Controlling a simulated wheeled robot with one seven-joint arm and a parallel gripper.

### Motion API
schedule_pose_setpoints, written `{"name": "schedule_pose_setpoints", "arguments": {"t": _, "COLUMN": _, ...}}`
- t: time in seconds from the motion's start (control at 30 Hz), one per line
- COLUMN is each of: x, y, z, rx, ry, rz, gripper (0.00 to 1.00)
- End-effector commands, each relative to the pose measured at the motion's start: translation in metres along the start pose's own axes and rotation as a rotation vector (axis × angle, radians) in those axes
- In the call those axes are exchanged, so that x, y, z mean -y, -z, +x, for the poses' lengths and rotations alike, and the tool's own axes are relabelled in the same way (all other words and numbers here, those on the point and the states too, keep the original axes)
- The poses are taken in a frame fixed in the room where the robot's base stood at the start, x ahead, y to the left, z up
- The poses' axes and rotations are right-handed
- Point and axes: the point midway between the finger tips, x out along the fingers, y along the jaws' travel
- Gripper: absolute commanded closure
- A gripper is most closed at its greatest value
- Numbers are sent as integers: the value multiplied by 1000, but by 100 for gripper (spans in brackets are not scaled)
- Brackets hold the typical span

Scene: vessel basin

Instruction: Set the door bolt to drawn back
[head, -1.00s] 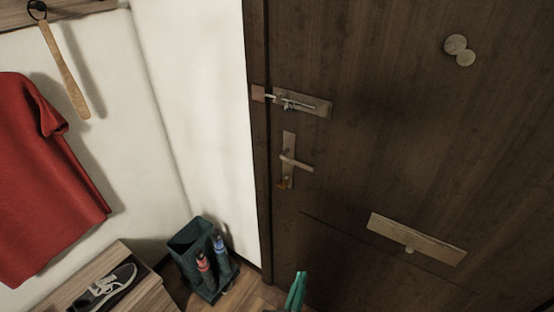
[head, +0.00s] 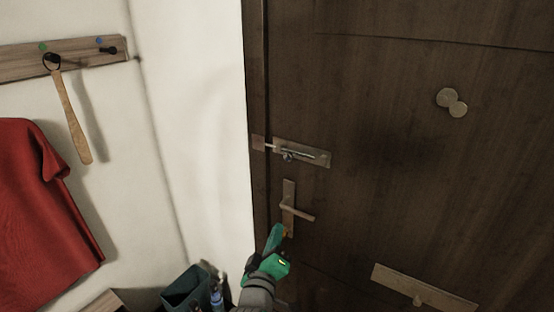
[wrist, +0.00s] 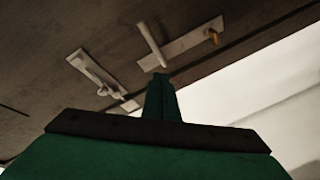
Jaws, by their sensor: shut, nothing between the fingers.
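The door bolt (head: 302,153) is a metal plate with a sliding rod and small knob, mounted on the dark wooden door (head: 390,200) near its left edge. Its rod reaches left across the gap toward the keeper (head: 258,142) on the frame. In the wrist view the bolt (wrist: 95,75) is at the upper left, clear of the fingers. My gripper (head: 278,236), green, is shut and empty, below the bolt and close by the lower end of the door handle plate (head: 288,190). In the wrist view my gripper (wrist: 161,80) points up between bolt and handle. Contact with the door cannot be told.
The lever handle (head: 300,211) sticks out below the bolt, with an orange key piece (wrist: 213,37) at its plate. A letter plate (head: 425,289) is low on the door. A white wall, red garment (head: 45,220) and umbrella stand (head: 187,288) are at left.

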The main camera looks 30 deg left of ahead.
Motion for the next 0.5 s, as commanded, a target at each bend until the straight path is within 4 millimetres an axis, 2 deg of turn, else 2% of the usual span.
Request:
{"name": "schedule_pose_setpoints", "arguments": {"t": 0.1, "x": -19, "y": 30, "z": 10, "rx": -15, "ry": -18, "rz": -73, "gripper": 100}}
{"name": "schedule_pose_setpoints", "arguments": {"t": 0.5, "x": -77, "y": 114, "z": 23, "rx": -18, "ry": -88, "rz": -303, "gripper": 100}}
